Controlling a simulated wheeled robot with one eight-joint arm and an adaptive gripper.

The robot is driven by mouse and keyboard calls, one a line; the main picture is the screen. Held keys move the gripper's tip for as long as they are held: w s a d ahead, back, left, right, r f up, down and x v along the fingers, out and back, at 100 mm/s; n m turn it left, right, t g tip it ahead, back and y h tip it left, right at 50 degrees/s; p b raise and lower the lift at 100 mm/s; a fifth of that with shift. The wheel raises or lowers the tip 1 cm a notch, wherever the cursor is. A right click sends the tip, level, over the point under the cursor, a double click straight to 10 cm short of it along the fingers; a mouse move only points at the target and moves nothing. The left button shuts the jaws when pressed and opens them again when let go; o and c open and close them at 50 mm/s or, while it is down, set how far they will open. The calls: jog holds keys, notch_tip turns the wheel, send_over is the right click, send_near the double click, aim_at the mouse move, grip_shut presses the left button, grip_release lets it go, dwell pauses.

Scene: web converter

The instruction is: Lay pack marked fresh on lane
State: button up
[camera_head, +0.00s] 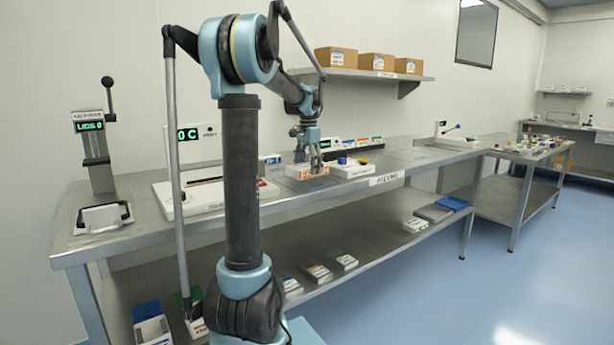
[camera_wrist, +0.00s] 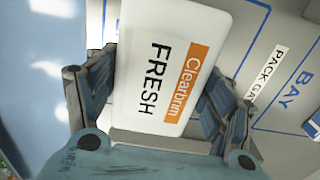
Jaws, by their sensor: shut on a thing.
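The pack marked FRESH (camera_wrist: 168,65) is white with an orange band reading Clearbran. My gripper (camera_wrist: 160,105) is shut on it, one finger along each side, in the wrist view. In the head view my gripper (camera_head: 308,160) points down over the long steel table, with the pack (camera_head: 308,172) at its fingertips. I cannot tell from these views whether the pack touches the surface below. In the wrist view a grey surface with blue outlines and the word BAY (camera_wrist: 283,88) lies under and beside the pack. No lane is clearly labelled in view.
A white device with blue and yellow parts (camera_head: 350,168) stands just right of my gripper. A sealer-like device (camera_head: 205,196) is to the left, and a press with a lever (camera_head: 92,150) stands farther left. The steel tabletop (camera_head: 405,155) is fairly clear to the right.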

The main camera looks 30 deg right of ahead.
aim_at(308, 165)
jog(key=shift+f, duration=1.4)
jog(key=o, duration=1.3)
jog(key=shift+f, duration=0.1)
notch_tip(308, 165, up, 12)
jog(key=shift+r, duration=0.15)
